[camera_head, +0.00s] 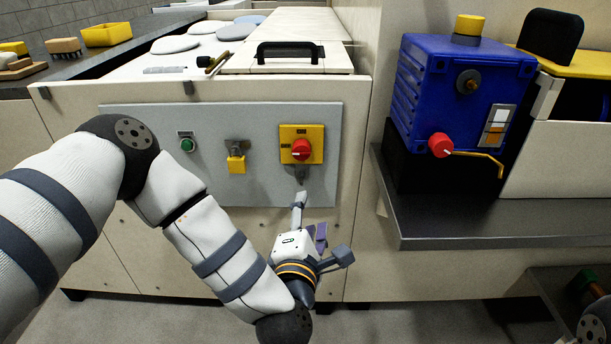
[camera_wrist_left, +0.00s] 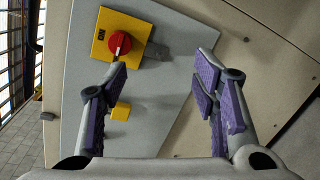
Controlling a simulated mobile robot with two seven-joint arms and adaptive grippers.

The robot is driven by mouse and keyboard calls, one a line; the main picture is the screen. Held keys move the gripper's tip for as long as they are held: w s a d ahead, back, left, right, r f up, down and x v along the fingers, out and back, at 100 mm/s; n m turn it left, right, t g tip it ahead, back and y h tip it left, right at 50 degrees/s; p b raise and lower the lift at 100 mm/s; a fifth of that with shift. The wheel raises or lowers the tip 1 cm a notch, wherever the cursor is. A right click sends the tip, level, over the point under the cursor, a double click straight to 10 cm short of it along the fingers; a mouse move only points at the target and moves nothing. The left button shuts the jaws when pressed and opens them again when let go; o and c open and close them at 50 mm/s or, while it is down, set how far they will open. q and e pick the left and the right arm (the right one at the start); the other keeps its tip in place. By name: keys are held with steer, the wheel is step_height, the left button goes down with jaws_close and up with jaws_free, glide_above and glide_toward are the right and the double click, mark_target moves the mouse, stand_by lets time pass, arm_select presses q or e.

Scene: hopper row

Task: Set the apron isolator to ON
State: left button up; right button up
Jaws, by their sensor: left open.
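The apron isolator is a red rotary knob (camera_head: 301,149) on a yellow plate (camera_head: 288,134), fixed to a grey panel (camera_head: 130,125). My right gripper does not show.
A green button (camera_head: 187,144) and a yellow padlock (camera_head: 236,165) are on the same panel, left of the isolator. A black handle (camera_head: 289,50) sits above the panel. A blue box (camera_head: 440,100) with another red knob (camera_head: 441,145) stands on a shelf (camera_head: 480,222) at the right.

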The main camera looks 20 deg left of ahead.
mark_target(302, 152)
arm_select(q)
steer(key=w+a+r+n, duration=0.1)
steer(key=w, duration=0.3)
steer(key=w+a+r+n+y, duration=0.1)
steer(key=w+a+r, duration=0.1)
steer(key=w, duration=0.3)
steer(key=w+a+r+n+t+y, duration=0.1)
steer(key=w+a, duration=0.1)
steer(key=w, duration=0.2)
steer(key=shift+w+a+r+n+b, duration=0.2)
steer(key=shift+w+n+b, duration=0.1)
steer(key=shift+n+b, duration=0.1)
steer(key=c, duration=1.2)
